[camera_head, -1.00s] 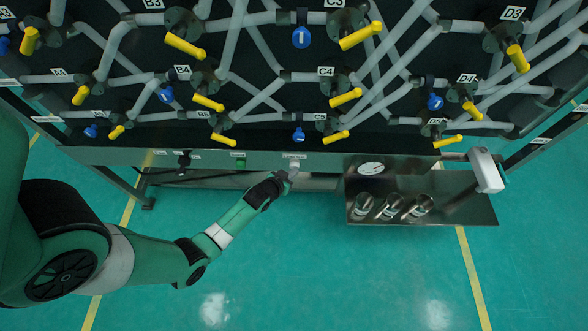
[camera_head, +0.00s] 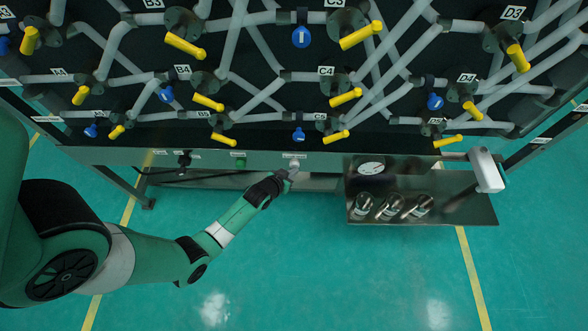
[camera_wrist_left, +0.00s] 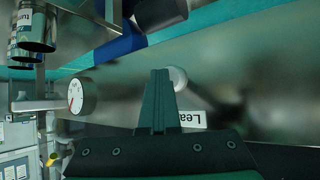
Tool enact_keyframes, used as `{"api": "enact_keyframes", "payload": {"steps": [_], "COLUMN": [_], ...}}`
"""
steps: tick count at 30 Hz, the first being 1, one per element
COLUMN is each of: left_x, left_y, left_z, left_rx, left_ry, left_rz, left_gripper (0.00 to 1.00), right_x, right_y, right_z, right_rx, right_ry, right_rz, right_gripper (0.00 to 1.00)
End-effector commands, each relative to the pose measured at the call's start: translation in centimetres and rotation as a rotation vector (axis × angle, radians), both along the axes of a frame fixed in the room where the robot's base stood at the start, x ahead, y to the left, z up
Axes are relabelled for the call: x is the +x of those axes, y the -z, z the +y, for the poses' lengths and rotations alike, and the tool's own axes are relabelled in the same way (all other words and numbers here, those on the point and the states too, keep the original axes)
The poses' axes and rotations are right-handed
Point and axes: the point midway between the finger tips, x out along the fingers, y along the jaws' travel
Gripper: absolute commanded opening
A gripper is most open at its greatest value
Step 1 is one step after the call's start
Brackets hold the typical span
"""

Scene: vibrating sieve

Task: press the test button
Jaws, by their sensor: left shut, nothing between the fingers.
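The pale round button (camera_head: 294,163) sits on the front panel under a small white label (camera_head: 294,156). In the left wrist view the button (camera_wrist_left: 178,79) is just right of my fingertips, and a label (camera_wrist_left: 193,119) reading "Lea" is partly hidden by my gripper. My left gripper (camera_head: 288,173) is shut and empty, its tips close to the button. It also shows in the left wrist view (camera_wrist_left: 159,75). I cannot tell whether the tips touch the button. My right gripper is in neither view.
A green button (camera_head: 240,163) and a black knob (camera_head: 184,159) are farther left on the panel. A dial gauge (camera_head: 371,168) and a metal shelf (camera_head: 460,212) with several cylinders are to the right. Yellow-handled valves (camera_head: 335,137) and grey pipes hang above. The floor in front is clear.

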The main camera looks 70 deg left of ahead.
Motion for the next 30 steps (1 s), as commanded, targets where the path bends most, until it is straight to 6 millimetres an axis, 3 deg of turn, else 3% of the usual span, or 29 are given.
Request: {"api": "enact_keyframes", "payload": {"steps": [24, 30], "left_x": [0.1, -0.6], "left_y": [-0.3, -0.4], "left_z": [0.1, -1.5], "left_rx": [0.003, 0.002], "left_ry": [-0.001, 0.003], "left_rz": [-0.003, -0.002], "left_gripper": [0.0, 0.0], "right_x": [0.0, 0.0], "right_y": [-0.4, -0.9], "right_z": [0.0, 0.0], "right_rx": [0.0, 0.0], "right_ry": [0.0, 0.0], "right_rz": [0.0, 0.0], "right_gripper": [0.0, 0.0]}}
